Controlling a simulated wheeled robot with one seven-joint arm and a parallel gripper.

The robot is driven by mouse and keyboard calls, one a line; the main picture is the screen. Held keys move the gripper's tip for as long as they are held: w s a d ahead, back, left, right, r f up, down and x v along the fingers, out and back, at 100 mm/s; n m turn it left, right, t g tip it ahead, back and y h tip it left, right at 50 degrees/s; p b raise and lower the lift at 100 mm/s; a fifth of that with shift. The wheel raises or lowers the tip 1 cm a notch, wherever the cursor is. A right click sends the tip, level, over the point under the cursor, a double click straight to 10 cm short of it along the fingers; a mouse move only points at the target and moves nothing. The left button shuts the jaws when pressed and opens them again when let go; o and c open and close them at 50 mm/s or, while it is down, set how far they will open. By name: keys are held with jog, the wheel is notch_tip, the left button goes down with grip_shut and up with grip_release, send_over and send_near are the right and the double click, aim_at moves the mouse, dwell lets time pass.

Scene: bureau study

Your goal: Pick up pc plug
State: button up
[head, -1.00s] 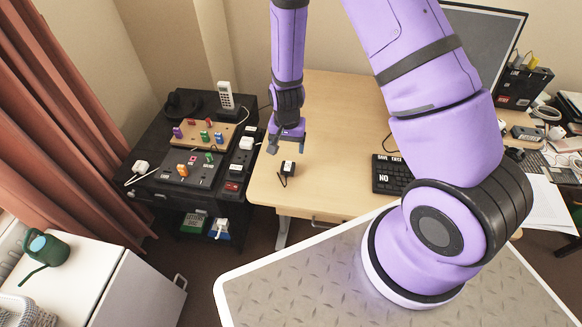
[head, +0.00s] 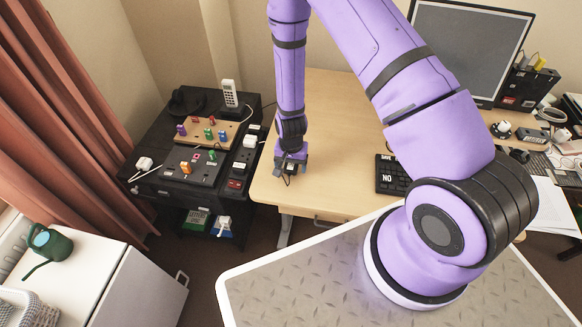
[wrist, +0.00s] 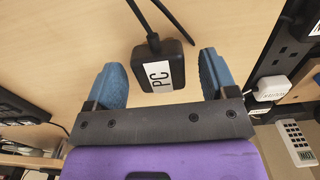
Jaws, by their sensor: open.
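The pc plug (wrist: 158,66) is a small black block with a white label reading "PC" and a black cord. In the wrist view it lies on the wooden desk between and just beyond the two blue fingertips. My gripper (wrist: 160,85) is open, with a visible gap on each side of the plug and nothing held. In the head view my gripper (head: 291,165) is low over the desk's left front part, right at the plug (head: 290,169), which it partly hides. Its exact height above the desk is hard to tell.
A black side cabinet (head: 150,187) with a power strip, a phone (head: 230,93) and peg boards stands left of the desk (head: 335,115). The desk middle is clear.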

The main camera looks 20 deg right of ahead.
jog(key=shift+f, duration=0.4)
jog(key=c, duration=1)
jog(key=shift+o, duration=0.2)
jog(key=shift+r, duration=0.1)
